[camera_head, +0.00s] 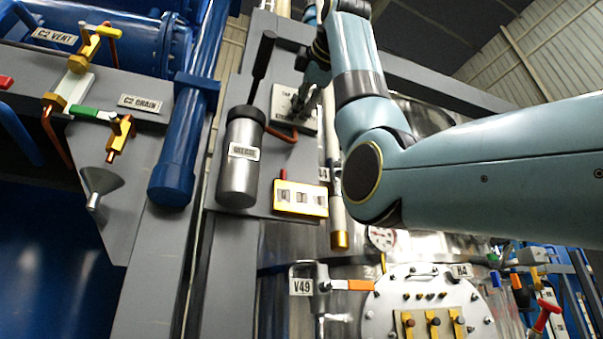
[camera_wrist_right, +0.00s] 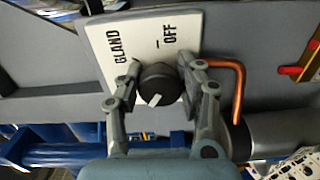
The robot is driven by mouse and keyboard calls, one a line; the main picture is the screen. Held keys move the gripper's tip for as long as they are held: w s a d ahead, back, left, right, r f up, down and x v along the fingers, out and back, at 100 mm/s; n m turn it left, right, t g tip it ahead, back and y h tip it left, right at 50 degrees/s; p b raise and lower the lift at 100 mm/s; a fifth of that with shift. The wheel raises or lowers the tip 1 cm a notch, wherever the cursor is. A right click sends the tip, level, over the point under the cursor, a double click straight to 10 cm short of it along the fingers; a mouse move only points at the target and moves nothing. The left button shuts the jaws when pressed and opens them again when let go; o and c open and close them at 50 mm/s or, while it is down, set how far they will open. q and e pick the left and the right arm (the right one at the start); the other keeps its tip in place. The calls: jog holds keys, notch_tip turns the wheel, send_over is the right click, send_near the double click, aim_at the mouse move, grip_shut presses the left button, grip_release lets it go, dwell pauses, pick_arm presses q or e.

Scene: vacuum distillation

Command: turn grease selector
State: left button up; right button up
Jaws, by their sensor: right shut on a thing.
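The grease selector is a round black knob (camera_wrist_right: 158,84) with a white pointer mark, in the right wrist view. It sits on a white plate (camera_wrist_right: 140,40) lettered GLAND, a dash and OFF. The plate also shows in the head view (camera_head: 283,99), partly covered by my gripper. My right gripper (camera_wrist_right: 160,74) has a finger on each side of the knob and is shut on it; it also shows in the head view (camera_head: 303,104). The white mark sits on the knob's side away from the lettering. My left gripper is not in view.
A grey GREASE cylinder (camera_head: 238,175) with a black lever (camera_head: 263,55) stands left of the plate. A copper pipe (camera_wrist_right: 238,85) bends close beside my fingers. A yellow-framed panel (camera_head: 300,198) is below. Valve V49's orange handle (camera_head: 353,285) sits lower down.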

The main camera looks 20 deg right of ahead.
jog(key=n+b, duration=0.1)
jog(key=n, duration=0.2)
jog(key=shift+f+n, duration=0.15)
jog(key=shift+n, duration=0.15)
jog(key=shift+w+n+b, duration=0.1)
jog(key=shift+n+b, duration=0.4)
jog(key=shift+n, duration=0.9)
jog(key=o, duration=0.7)
jog(key=shift+a, duration=0.1)
jog(key=o, duration=0.5)
